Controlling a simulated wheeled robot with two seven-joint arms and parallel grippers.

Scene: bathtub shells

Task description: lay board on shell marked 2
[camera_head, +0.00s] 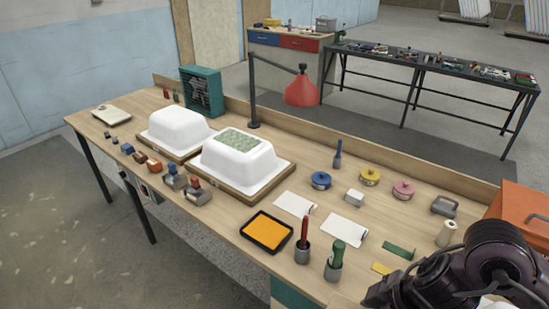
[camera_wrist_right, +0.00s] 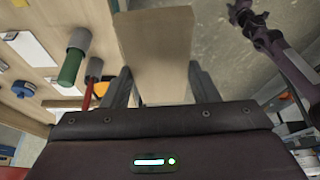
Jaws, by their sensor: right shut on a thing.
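Two white upturned tub shells stand side by side on wooden bases at the left of the bench. The left shell (camera_head: 180,128) has a bare top. The right shell (camera_head: 236,168) has a pale green patch (camera_head: 238,143) on top. I cannot read a number on either. In the right wrist view my right gripper (camera_wrist_right: 158,82) is shut on a flat light-wood board (camera_wrist_right: 155,40) that sticks out beyond the fingers. The head view shows my right arm at the bottom right, but not the board. A dark arm of mine (camera_wrist_right: 275,45) shows in the wrist view; its fingers are unclear.
On the bench (camera_head: 215,225) stand an orange tray (camera_head: 267,232), cups with a red tool (camera_head: 304,240) and a green tool (camera_head: 337,253), several tape rolls, white sheets, and a red lamp (camera_head: 301,90) behind. An orange box (camera_head: 520,215) stands at the right.

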